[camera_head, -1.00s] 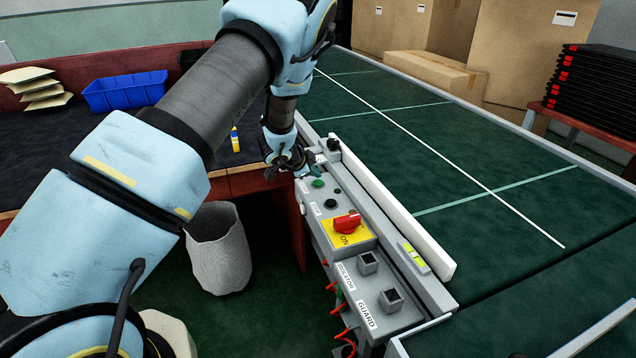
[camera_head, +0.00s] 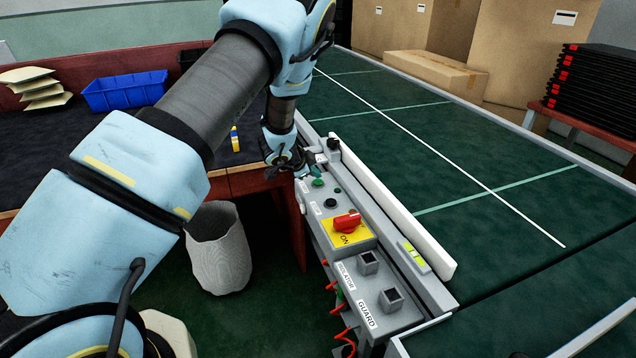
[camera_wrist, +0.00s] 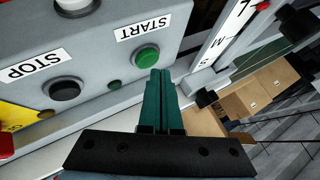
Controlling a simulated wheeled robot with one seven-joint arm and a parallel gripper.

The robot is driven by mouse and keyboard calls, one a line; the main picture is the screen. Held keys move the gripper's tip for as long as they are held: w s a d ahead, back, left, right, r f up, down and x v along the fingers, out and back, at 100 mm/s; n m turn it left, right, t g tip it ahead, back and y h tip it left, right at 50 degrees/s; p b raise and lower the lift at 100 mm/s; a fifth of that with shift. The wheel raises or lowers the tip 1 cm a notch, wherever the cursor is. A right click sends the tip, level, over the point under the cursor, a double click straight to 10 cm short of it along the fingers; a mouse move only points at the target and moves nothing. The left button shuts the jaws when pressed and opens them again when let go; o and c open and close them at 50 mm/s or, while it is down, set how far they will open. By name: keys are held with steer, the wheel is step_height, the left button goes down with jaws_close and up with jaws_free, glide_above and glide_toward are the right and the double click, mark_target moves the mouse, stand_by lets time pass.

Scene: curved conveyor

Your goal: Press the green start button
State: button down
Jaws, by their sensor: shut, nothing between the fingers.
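The green start button (camera_wrist: 147,57) is a round green cap in a silver ring, beside a START label (camera_wrist: 143,27) in the wrist view. In the head view the green button (camera_head: 318,182) is at the far end of the grey control panel (camera_head: 347,263). My gripper (camera_wrist: 156,74) is shut and empty, its green fingertips at the lower right edge of the button. I cannot tell whether they touch it. In the head view my gripper (camera_head: 311,174) is just above and behind the button.
A dark stop button (camera_wrist: 66,88) sits beside the start button. A red switch (camera_head: 347,222) on a yellow plate is nearer on the panel. The green conveyor belt (camera_head: 480,160) with a white guard rail (camera_head: 395,212) lies to the right. A grey bin (camera_head: 219,255) stands below left.

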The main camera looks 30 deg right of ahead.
mark_target(314, 183)
steer(key=shift+f, duration=0.25)
steer(key=shift+f+b, duration=0.4)
steer(key=shift+f, duration=0.05)
stand_by(0.5)
steer(key=shift+r, duration=0.15)
stand_by(0.3)
steer(key=shift+r+p, duration=0.65)
steer(key=shift+r, duration=0.05)
steer(key=shift+r, duration=0.1)
steer(key=shift+r+p, duration=1.8)
steer(key=shift+r, duration=0.6)
steer(key=shift+a, duration=0.1)
